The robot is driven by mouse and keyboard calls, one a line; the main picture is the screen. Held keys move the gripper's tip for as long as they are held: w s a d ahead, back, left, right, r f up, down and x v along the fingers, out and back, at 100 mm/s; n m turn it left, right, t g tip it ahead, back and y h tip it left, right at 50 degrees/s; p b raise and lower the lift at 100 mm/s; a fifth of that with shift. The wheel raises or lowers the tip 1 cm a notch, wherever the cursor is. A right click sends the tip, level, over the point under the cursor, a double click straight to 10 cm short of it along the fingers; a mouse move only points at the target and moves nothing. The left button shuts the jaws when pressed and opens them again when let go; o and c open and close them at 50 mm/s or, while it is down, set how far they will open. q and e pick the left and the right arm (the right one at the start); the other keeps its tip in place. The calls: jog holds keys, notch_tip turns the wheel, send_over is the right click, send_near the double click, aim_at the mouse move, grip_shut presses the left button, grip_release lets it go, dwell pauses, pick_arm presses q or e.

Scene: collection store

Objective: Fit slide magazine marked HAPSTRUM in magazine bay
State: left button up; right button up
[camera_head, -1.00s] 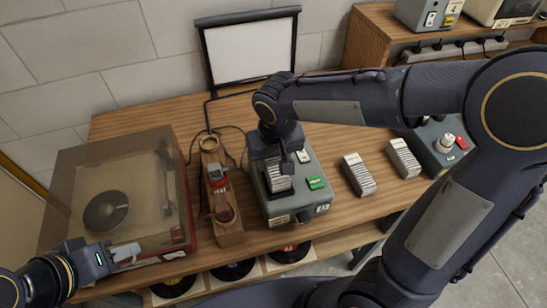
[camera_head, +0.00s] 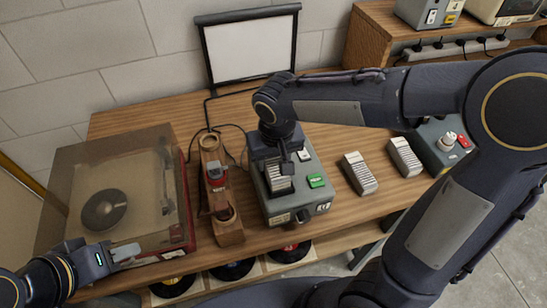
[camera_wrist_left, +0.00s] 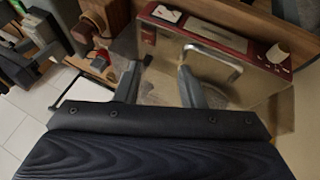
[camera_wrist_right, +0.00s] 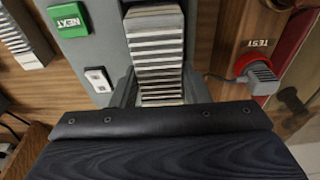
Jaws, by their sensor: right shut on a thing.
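My right gripper (camera_head: 280,168) is shut on a slide magazine (camera_head: 279,184), a pale ribbed block, which also shows in the right wrist view (camera_wrist_right: 155,45). The magazine stands upright at the grey projector (camera_head: 314,196), in or just over the bay on its top. The gripper hides the bay, so I cannot tell how deep it sits. No marking on it is legible. My left gripper (camera_head: 126,253) is open at the front of the record player; its spread fingers show in the left wrist view (camera_wrist_left: 160,85).
Two more slide magazines (camera_head: 359,173) (camera_head: 404,157) lie to the right. A record player (camera_head: 178,238) with a clear lid stands left. A wooden stand with a red-topped plug (camera_head: 216,173) is close beside the projector. A white screen (camera_head: 250,50) stands behind.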

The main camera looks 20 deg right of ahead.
aim_at(276, 165)
jog(key=shift+f, duration=0.25)
jog(key=o, duration=0.8)
jog(key=shift+r, duration=0.2)
notch_tip(276, 165, up, 11)
jog(key=s+p, duration=0.1)
jog(key=p, duration=0.7)
jog(key=shift+s+f, duration=0.15)
jog(key=shift+s, duration=0.15)
jog(key=s+d+m+t+y+b, duration=0.1)
jog(key=s+d+t+y, duration=0.1)
jog(key=s+d, duration=0.2)
jog(key=s+d+f+m+t+y+b, duration=0.1)
jog(key=s+d, duration=0.4)
jog(key=s, duration=0.5)
jog(key=shift+s+f+t+y+b, duration=0.15)
jog(key=shift+s+t+y+b, duration=0.15)
jog(key=shift+t+y+b, duration=0.15)
